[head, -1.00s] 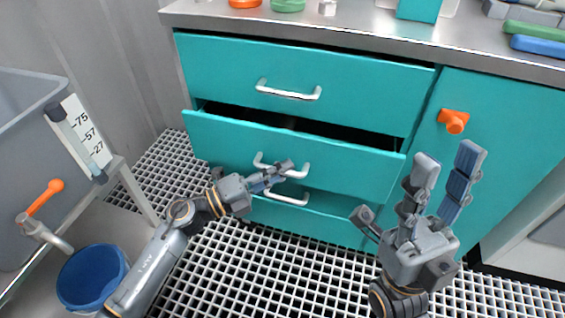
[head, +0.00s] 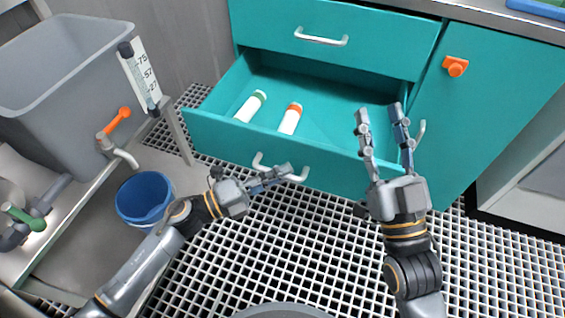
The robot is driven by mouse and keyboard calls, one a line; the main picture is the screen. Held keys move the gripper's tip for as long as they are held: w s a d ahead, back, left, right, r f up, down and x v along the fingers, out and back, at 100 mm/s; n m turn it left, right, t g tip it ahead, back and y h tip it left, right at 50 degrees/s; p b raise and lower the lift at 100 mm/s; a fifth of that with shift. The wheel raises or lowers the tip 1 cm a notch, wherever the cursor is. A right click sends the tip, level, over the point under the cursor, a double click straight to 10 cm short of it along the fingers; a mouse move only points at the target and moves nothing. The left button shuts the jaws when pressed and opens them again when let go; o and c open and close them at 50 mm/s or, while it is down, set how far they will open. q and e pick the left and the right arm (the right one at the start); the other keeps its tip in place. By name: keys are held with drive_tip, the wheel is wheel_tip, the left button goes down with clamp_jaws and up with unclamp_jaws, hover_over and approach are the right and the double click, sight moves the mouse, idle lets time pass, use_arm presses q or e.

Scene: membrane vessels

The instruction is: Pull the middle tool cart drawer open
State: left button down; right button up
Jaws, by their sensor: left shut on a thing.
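The teal tool cart's middle drawer (head: 320,157) stands well open, its front pulled out toward me. Inside lie a white tube with a green cap (head: 251,106) and a white tube with an orange-red cap (head: 290,118). My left gripper (head: 279,176) is shut on the drawer's silver handle (head: 258,160), at the handle's right part. My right gripper (head: 383,116) is open and empty, fingers pointing up, in front of the drawer's right end and hiding part of it. The top drawer (head: 270,32) is shut. The bottom drawer is hidden.
A cupboard door with an orange latch (head: 455,66) is right of the drawers. A grey tank (head: 62,62) with an orange-handled tap stands on a stand at left, above a blue bucket (head: 144,197). The grating floor (head: 300,235) is clear in front.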

use_arm(q)
drive_tip(key=shift+s+a, duration=0.15)
drive_tip(key=shift+s, duration=0.25)
use_arm(e)
drive_tip(key=shift+f+g, duration=0.3)
drive_tip(key=shift+f, duration=0.05)
use_arm(q)
drive_tip(key=c, duration=1.4)
unclamp_jaws()
use_arm(e)
drive_tip(key=shift+a, duration=0.1)
use_arm(q)
drive_tip(key=shift+o, duration=0.2)
drive_tip(key=v, duration=1.2)
drive_tip(key=shift+s, duration=0.1)
